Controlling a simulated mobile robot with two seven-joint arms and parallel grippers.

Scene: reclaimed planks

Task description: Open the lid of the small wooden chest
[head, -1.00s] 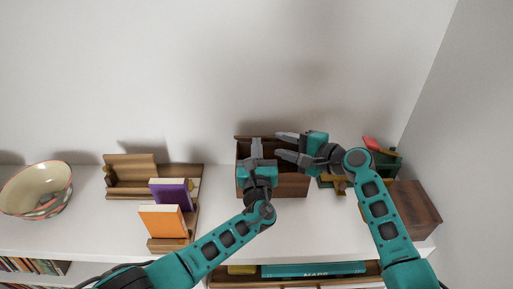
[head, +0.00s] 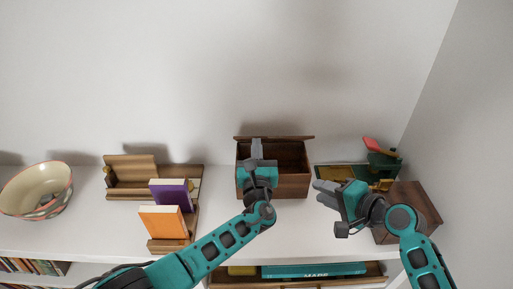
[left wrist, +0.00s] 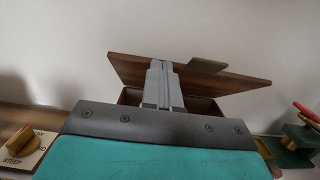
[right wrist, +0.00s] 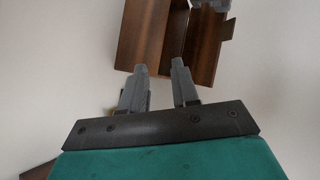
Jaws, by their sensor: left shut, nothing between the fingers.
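The small wooden chest (head: 292,186) stands on the white shelf top against the wall, its dark inside showing. Its lid (head: 290,138) is raised at the back; the left wrist view shows the brown lid (left wrist: 235,82) tilted up, with a small tab (left wrist: 207,67) on its edge. My left gripper (head: 257,147) is shut and empty, over the chest's opening and in front of the lid. Whether its fingertips touch the lid I cannot tell. My right gripper (head: 320,192) is open and empty, to the right of the chest. The chest (right wrist: 145,35) also shows in the right wrist view.
A patterned bowl (head: 38,188) stands at the far left. A wooden book stand (head: 130,180) holds a purple book (head: 171,194) and an orange book (head: 164,222). At the right are a green object (head: 383,163) and a dark wooden box (head: 413,203). Clear shelf lies left of the chest.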

